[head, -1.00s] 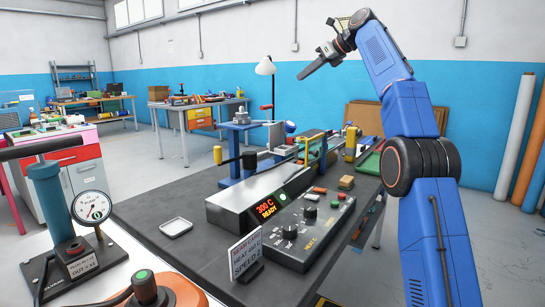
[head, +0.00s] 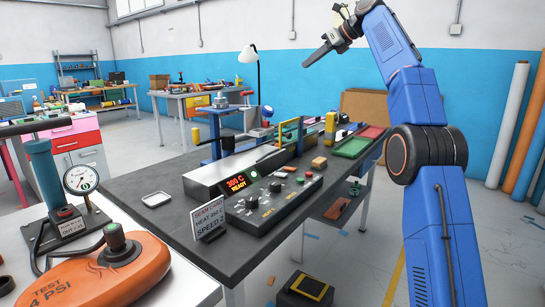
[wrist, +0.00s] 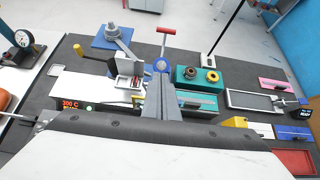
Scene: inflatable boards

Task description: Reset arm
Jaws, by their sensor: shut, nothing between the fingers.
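My blue arm rises on the right of the head view, bent at the black elbow joint. My gripper (head: 318,56) is held high above the workbench (head: 122,198), its dark fingers pointing down and to the left. The fingers are shut with nothing between them. In the wrist view the closed fingers (wrist: 166,98) show over the bench and its tools, apart from them. A seam welding machine with a lit 300 C READY display (head: 238,184) stands on the bench below.
An orange inflatable board (head: 100,270) and a pressure gauge (head: 80,179) are at the lower left. A sign card (head: 208,217) stands at the bench's front edge. Green (head: 350,148) and red (head: 371,132) trays lie at the far end. Coloured rolls (head: 508,125) lean right. A black box (head: 304,289) is on the floor.

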